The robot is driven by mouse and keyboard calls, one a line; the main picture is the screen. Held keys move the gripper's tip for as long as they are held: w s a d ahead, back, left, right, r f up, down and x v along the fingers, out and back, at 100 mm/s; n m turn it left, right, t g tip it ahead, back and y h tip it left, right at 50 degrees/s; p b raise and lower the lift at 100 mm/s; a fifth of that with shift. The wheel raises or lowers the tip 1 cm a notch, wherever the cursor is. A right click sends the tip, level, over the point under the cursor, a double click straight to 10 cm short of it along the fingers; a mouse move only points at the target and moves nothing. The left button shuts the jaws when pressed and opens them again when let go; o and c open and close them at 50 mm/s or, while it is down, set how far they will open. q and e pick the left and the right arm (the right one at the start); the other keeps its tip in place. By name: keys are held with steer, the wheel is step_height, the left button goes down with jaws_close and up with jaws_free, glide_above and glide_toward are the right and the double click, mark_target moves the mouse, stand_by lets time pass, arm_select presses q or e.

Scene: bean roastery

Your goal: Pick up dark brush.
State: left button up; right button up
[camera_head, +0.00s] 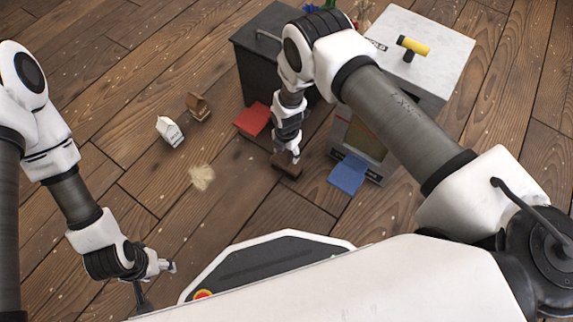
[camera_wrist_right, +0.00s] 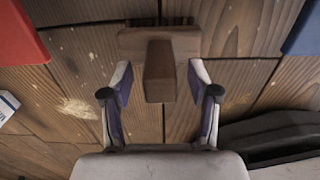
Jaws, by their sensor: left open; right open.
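The dark brush (camera_head: 287,166) is a brown block on the wooden floor, below my right gripper. In the right wrist view the brush (camera_wrist_right: 160,72) shows a wide head and a raised narrow handle. My right gripper (camera_wrist_right: 158,85) is open, with one finger on each side of the handle and a gap to each finger. In the head view the right gripper (camera_head: 288,158) points down at the brush and partly covers it. My left gripper (camera_head: 170,267) is open and empty at the lower left, away from the brush.
A red dustpan-like piece (camera_head: 252,120) and a blue one (camera_head: 347,175) flank the brush. A white carton (camera_head: 169,131), a small brown object (camera_head: 198,106) and a pale spill (camera_head: 202,178) lie to the left. A dark cabinet (camera_head: 262,62) and a white-topped cabinet (camera_head: 440,45) stand behind.

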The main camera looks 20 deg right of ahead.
steer(key=shift+f, duration=0.9)
arm_select(q)
steer(key=shift+f, duration=0.45)
arm_select(e)
steer(key=shift+r, duration=0.2)
jaws_close()
step_height(320, 180, up, 10)
steer(key=p, duration=0.6)
steer(key=shift+r+p, duration=0.1)
steer(key=shift+p, duration=0.2)
arm_select(q)
step_height(320, 180, up, 6)
steer(key=shift+r, duration=0.2)
